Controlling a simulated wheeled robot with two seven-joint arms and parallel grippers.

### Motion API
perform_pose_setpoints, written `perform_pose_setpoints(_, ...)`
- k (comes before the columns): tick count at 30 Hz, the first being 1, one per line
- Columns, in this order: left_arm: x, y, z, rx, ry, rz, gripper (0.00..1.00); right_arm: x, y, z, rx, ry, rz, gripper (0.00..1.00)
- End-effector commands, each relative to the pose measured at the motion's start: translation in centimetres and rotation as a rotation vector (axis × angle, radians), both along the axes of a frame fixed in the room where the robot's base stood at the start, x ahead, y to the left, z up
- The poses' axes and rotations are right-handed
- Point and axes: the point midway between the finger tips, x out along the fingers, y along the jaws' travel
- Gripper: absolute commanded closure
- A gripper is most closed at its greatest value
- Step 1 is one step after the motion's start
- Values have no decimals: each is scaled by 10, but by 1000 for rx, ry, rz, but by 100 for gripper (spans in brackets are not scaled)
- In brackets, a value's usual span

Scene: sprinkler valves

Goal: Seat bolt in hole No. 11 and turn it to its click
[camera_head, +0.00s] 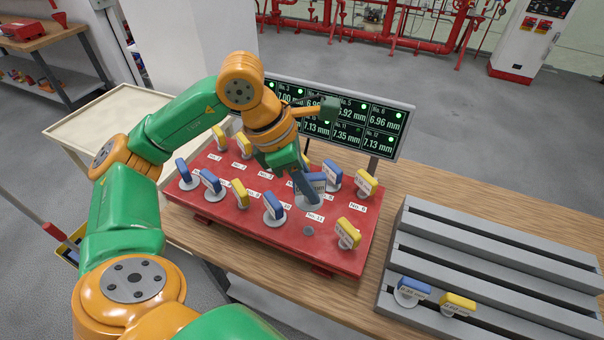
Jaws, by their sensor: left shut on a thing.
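My left gripper (300,172) reaches over the red panel (240,228) from the back and is shut on a blue-handled bolt (315,182). Its fingers partly cover this bolt. A grey disc shows below it, just behind the label No. 11 (315,217). The hole (308,230) in front of that label is a bare grey round spot with no handle in it. The held bolt looks apart from this hole; its exact height over the panel is unclear. My right gripper is not in view.
Blue and yellow bolts stand in the panel's other holes, close by a yellow one (348,233) and a blue one (272,207). A display (385,112) with mm readings stands behind. A grey rack (500,270) at right holds a blue bolt (412,290) and a yellow bolt (457,304).

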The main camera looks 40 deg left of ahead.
Motion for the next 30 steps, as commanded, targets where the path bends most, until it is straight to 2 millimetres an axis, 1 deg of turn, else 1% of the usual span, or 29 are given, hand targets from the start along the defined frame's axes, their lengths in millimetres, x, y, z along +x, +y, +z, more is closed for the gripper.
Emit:
perform_pose_setpoints(11,2,1,-2,3,0,3,100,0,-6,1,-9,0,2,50)
perform_pose_setpoints(16,2,1,-6,4,1,3,100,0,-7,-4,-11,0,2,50)
perform_pose_setpoints(20,2,1,-19,4,1,3,100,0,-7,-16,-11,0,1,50)
perform_pose_setpoints(30,2,0,-65,4,0,2,100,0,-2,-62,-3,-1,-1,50)
